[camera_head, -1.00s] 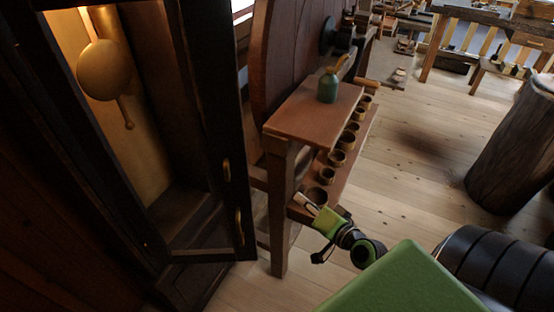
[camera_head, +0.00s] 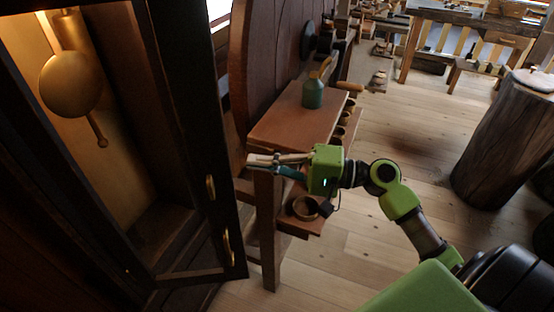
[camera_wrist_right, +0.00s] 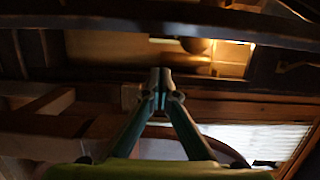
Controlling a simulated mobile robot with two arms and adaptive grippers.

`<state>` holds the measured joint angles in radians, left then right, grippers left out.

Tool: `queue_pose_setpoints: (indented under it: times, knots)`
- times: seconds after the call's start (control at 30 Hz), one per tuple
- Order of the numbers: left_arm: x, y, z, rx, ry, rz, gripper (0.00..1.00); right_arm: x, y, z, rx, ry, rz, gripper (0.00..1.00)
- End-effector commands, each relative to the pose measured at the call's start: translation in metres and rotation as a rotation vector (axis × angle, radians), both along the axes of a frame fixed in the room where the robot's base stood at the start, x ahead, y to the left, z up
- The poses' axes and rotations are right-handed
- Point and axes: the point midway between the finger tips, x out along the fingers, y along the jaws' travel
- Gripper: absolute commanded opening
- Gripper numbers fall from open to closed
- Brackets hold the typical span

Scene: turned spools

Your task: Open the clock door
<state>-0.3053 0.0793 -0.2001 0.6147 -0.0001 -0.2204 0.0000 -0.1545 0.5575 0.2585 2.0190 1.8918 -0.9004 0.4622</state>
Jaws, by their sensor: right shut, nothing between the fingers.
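The tall dark clock stands at the left of the head view. Its clock door (camera_head: 190,110) has a dark frame with two brass fittings, an upper one (camera_head: 210,187) and a lower one (camera_head: 227,246), on its right stile. I cannot tell how far the door stands from the case. A brass pendulum (camera_head: 70,84) hangs in the lit case; its glow also shows in the right wrist view. My right gripper (camera_head: 252,161) is shut and empty, pointing left towards the stile and apart from the fittings. Its teal fingers meet in the right wrist view (camera_wrist_right: 160,85). My left gripper is out of view.
A log stump (camera_head: 500,150) stands at the right. The plank floor between is free.

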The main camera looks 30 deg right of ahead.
Motion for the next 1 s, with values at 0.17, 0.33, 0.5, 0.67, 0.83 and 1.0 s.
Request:
queue_pose_setpoints:
  times: [0.17, 0.33, 0.5, 0.67, 0.83, 1.0]
  knots:
    - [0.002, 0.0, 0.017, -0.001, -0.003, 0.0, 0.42, 0.022, 0.026, 0.004, 0.002, 0.0, 0.0, 0.0]
    - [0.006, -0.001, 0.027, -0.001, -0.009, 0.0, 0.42, 0.01, 0.037, 0.001, 0.001, 0.004, -0.001, 0.0]
    - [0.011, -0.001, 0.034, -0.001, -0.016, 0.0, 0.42, -0.006, 0.042, 0.001, 0.001, 0.003, -0.002, 0.0]
    - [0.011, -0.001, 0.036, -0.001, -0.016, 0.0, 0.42, -0.012, 0.044, -0.001, -0.001, 0.002, -0.003, 0.0]
    - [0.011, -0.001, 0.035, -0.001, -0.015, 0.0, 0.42, -0.012, 0.044, -0.001, -0.001, 0.001, -0.003, 0.0]
    - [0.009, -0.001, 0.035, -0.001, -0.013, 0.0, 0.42, -0.012, 0.045, -0.001, -0.001, 0.001, -0.003, 0.0]
